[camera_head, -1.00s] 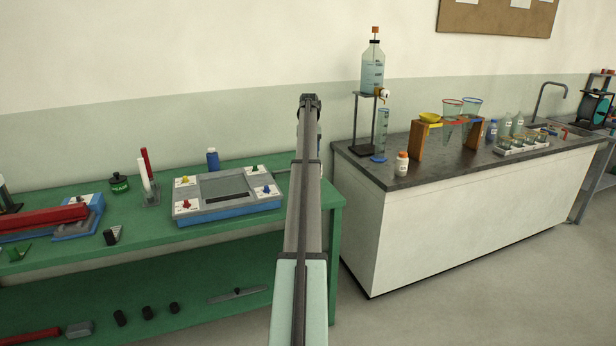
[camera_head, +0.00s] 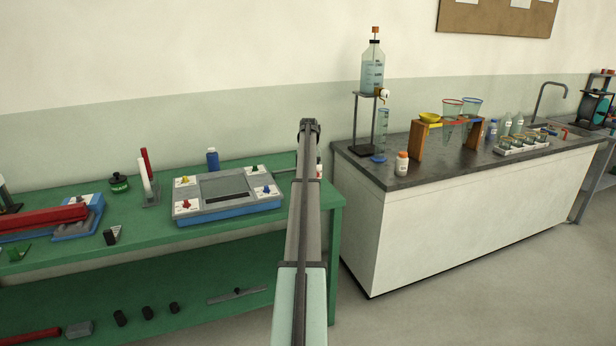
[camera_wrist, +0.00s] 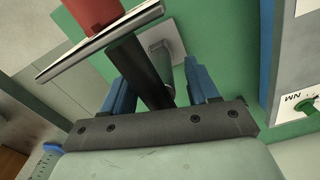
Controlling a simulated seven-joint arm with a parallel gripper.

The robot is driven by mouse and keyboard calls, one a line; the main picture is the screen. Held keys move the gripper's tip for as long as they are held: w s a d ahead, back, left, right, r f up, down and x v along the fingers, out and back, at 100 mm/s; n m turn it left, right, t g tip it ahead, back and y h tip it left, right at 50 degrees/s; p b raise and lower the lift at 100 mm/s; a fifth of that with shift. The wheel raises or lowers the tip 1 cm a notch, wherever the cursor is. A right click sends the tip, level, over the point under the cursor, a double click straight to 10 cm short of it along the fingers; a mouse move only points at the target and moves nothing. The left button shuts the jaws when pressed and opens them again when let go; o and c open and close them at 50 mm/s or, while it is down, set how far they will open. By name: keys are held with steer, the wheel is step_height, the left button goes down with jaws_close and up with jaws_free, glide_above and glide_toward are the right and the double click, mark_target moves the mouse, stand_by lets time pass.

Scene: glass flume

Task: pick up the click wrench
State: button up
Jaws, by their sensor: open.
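My gripper (camera_wrist: 158,70) shows in the wrist view with its two blue fingers open and apart. A dark round bar (camera_wrist: 137,68), which looks like the grip of the click wrench, runs between the fingers. I see no finger clearly closed on it. A grey bar (camera_wrist: 70,57) crosses its far end, with a red part (camera_wrist: 96,12) beyond. I cannot tell whether these belong to the wrench. Behind is a pale post on a grey plate (camera_wrist: 177,36). In the head view my own arm hides the gripper and most of this spot.
The blue-grey tester panel (camera_head: 230,210) with coloured knobs lies on the green bench (camera_head: 120,238), left of my arm. A stand with red and white upright rods (camera_head: 150,187) is farther left. The dark-topped side bench (camera_head: 375,172) carries glassware and a white bottle (camera_head: 402,165).

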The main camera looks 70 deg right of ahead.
steer(key=shift+c, duration=0.3)
jaws_close()
steer(key=shift+r, duration=0.1)
